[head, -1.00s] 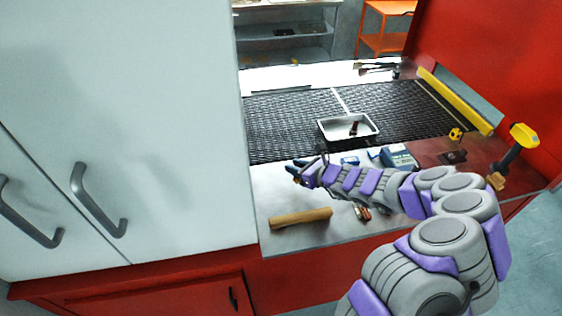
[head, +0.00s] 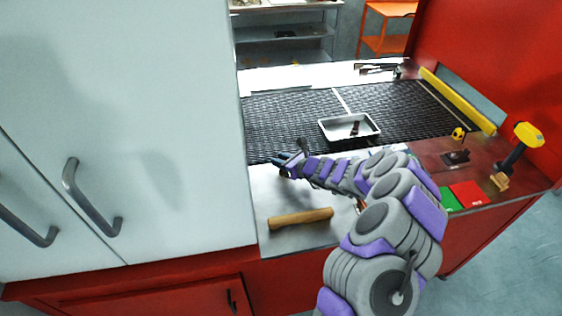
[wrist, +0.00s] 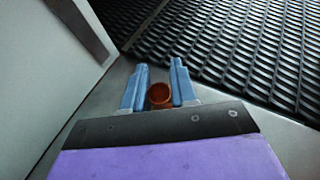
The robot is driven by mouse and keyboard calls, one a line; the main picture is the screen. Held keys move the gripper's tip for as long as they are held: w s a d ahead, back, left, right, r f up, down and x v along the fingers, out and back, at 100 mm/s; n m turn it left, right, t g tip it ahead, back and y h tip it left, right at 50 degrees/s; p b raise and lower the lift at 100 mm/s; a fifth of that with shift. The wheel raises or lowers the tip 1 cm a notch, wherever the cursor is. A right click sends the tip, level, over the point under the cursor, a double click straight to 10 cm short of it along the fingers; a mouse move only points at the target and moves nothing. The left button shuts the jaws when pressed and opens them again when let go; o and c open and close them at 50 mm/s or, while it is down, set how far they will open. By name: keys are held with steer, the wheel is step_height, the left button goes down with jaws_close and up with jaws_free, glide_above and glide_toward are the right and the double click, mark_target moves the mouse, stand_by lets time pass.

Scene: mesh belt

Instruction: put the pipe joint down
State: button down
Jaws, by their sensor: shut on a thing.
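The pipe joint (wrist: 160,95) is a small copper-coloured round piece with an open end, seen between the two blue fingers in the wrist view. My gripper (wrist: 158,84) is shut on it. In the head view my gripper (head: 287,165) is at the left end of my arm, over the back left part of the metal worktop, near the front edge of the mesh belt (head: 275,130). The pipe joint is too small to make out in the head view. Whether it touches the worktop (head: 270,195) cannot be told.
A wooden cylinder (head: 300,218) lies on the worktop in front of my gripper. A metal tray (head: 330,135) holding a dark item stands on the belt. A white cabinet (head: 180,130) rises close on the left. A yellow-topped tool (head: 525,135) and red and green blocks are at right.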

steer(key=c, duration=0.9)
jaws_free()
steer(key=shift+a+f, duration=0.1)
steer(key=shift+r, duration=0.2)
steer(key=p+v, duration=0.2)
steer(key=v, duration=1)
